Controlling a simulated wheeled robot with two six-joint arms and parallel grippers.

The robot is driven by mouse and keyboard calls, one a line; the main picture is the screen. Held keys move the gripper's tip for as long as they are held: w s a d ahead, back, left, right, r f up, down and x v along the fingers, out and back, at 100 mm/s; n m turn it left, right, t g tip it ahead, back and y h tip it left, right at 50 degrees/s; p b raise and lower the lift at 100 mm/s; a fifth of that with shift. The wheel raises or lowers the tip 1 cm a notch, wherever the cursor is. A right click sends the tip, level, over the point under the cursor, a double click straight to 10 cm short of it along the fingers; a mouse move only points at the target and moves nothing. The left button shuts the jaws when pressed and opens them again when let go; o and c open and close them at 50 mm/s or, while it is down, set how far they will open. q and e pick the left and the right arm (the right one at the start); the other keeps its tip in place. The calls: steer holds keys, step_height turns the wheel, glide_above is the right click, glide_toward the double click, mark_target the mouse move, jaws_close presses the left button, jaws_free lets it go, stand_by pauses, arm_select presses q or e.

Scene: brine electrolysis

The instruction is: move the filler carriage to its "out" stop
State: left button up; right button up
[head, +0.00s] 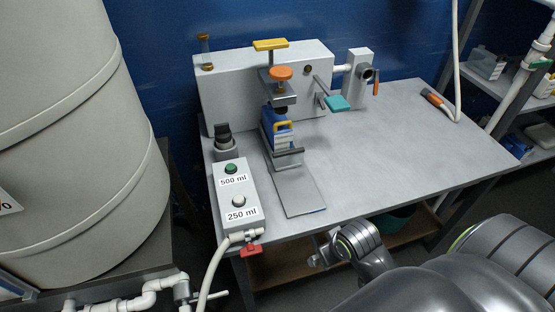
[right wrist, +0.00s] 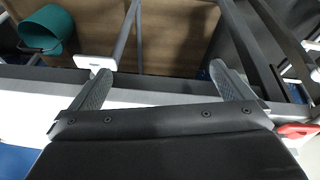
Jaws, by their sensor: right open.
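The filler machine (head: 225,90) is a grey box at the back left of the table. Below its orange knob (head: 281,73), a blue and white container with a yellow handle (head: 285,126) stands on what looks like the filler carriage (head: 288,159), at the back end of a flat grey track (head: 299,193). A dark bar crosses the carriage's front. No "out" marking is readable. My right gripper (head: 320,256) is low beyond the table's front edge, well apart from the carriage. In the right wrist view its fingers (right wrist: 163,86) are spread and empty. My left gripper is out of view.
A red valve handle (head: 251,250) is at the front edge. A teal bucket (right wrist: 50,30) is below.

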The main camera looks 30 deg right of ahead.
steer(key=w+a+r, duration=0.1)
steer(key=w+r, duration=0.3)
steer(key=m, duration=0.2)
glide_toward(289, 152)
steer(key=shift+t, duration=0.4)
steer(key=x, duration=0.8)
steer(key=b+x, duration=0.1)
steer(key=x, duration=0.3)
steer(key=shift+s+f, duration=0.25)
steer(key=c, duration=1.1)
